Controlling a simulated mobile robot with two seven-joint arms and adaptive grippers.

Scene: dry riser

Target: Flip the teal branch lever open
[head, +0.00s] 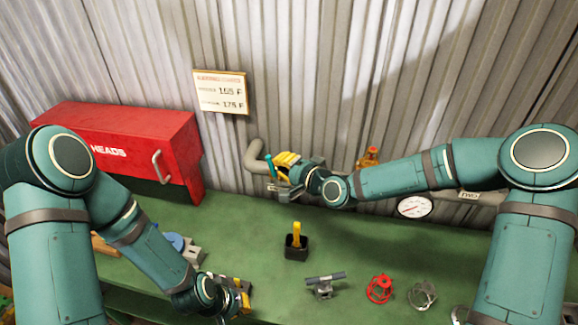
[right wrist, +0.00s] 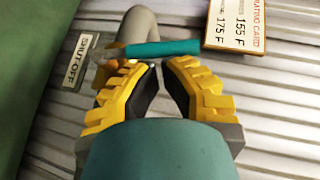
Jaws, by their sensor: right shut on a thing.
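The teal branch lever (head: 271,164) is at the end of a bent grey-beige pipe (head: 253,156) by the corrugated wall. In the right wrist view the lever (right wrist: 165,49) lies across the pipe (right wrist: 137,24), its teal handle extending to the right. My right gripper (head: 279,168) is shut on the lever, its yellow-backed fingers (right wrist: 160,68) close together at the handle. The fingertips hide part of the contact. My left gripper (head: 246,296) is low over the front of the green bench, away from the lever; its jaw opening is unclear.
A red HEADS box (head: 125,145) is at the left of the wall. A SHUT OFF label (right wrist: 78,60) is beside the pipe and a card (head: 220,91) hangs above.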

